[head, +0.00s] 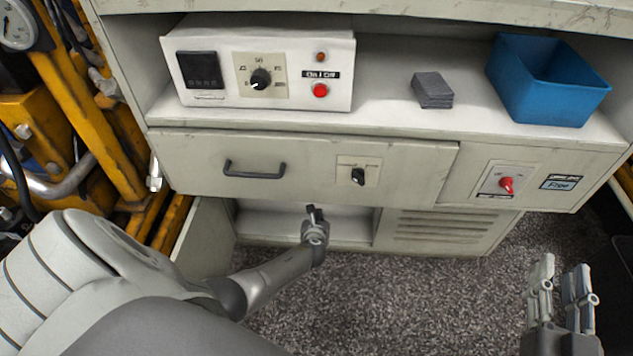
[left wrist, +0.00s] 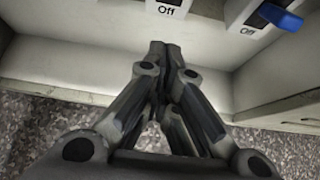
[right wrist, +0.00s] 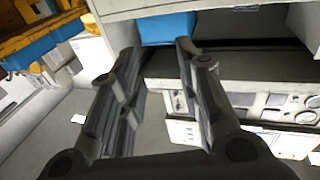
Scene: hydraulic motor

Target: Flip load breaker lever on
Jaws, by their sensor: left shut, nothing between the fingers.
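In the left wrist view a blue lever (left wrist: 280,16) sits on a white switch plate marked "Off" at the upper right. A second white plate marked "Off" (left wrist: 169,10) is cut by the top edge; its lever is out of frame. Which one is the load breaker cannot be told. Neither shows in the head view. My left gripper (head: 313,210) is shut and empty at the open lower compartment, under the drawer; in the left wrist view its fingertips (left wrist: 165,46) point toward the second plate, apart from the blue lever. My right gripper (head: 564,264) is open and empty at the lower right.
The drawer (head: 210,160) has a handle and a black knob (head: 358,177). A red knob (head: 507,185) is on the panel to the right. A control box (head: 260,65), a dark block (head: 433,90) and a blue bin (head: 545,85) stand on the shelf above.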

